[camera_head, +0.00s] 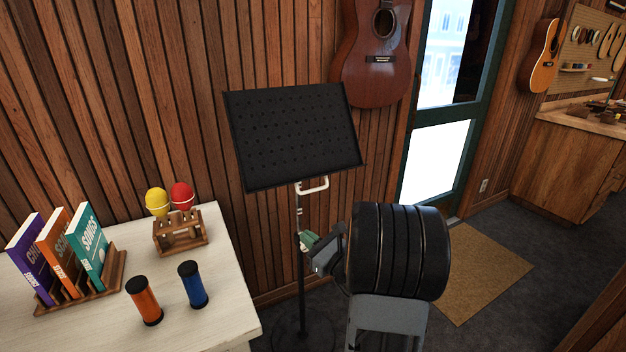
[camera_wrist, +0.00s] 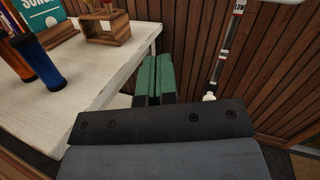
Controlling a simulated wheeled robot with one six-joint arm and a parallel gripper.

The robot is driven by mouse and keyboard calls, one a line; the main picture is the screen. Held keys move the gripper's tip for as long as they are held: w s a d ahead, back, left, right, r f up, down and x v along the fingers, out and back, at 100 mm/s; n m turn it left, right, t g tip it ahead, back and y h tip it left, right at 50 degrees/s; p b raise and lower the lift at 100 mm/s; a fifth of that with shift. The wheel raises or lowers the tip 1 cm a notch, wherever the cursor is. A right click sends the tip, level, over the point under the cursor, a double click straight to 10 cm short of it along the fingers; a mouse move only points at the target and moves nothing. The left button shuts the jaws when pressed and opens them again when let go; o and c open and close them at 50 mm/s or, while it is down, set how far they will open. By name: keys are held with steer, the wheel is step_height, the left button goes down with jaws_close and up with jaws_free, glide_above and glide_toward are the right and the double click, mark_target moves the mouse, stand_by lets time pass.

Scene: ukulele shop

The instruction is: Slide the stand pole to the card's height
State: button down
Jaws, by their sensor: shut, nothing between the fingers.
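A music stand with a black perforated desk (camera_head: 295,135) stands in front of the wood wall. A white handle (camera_head: 315,187) sticks out just under the desk. The thin stand pole (camera_head: 302,285) runs down to a dark base on the floor. In the wrist view the pole (camera_wrist: 224,45) is at upper right, with a red mark and a small label reading "LOW" (camera_wrist: 239,7). My gripper (camera_head: 306,240), with green fingertips, is close to the pole, below the handle. In the wrist view my gripper (camera_wrist: 155,75) is shut and empty, left of the pole. I cannot make out a card.
A white table (camera_head: 95,335) at left holds a rack of books (camera_head: 75,280), maracas in a wooden holder (camera_head: 180,240), an orange shaker (camera_head: 144,301) and a blue shaker (camera_head: 192,285). A guitar (camera_head: 375,60) hangs behind. Open floor and a mat (camera_head: 490,270) lie right.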

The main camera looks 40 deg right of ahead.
mark_target(310, 192)
steer(key=d+r+m+t+h, duration=0.2)
steer(key=d+m+h, duration=0.3)
steer(key=d+h, duration=0.15)
steer(key=shift+m, duration=0.3)
steer(key=x, duration=0.3)
steer(key=p+x, duration=0.1)
steer(key=x, duration=0.2)
steer(key=p+x, duration=0.1)
steer(key=x, duration=0.2)
steer(key=shift+d+f, duration=0.1)
steer(key=shift+d, duration=0.25)
steer(key=shift+w+d+r+p, duration=0.1)
steer(key=shift+w+r+p, duration=0.1)
steer(key=shift+r, duration=0.45)
steer(key=shift+w+a+r+p, duration=0.15)
steer(key=shift+r+p, duration=0.1)
steer(key=shift+r, duration=0.4)
steer(key=shift+w+d+r+p, duration=0.15)
steer(key=shift+w+r+p, duration=0.05)
steer(key=shift+r, duration=0.4)
steer(key=shift+r, duration=0.1)
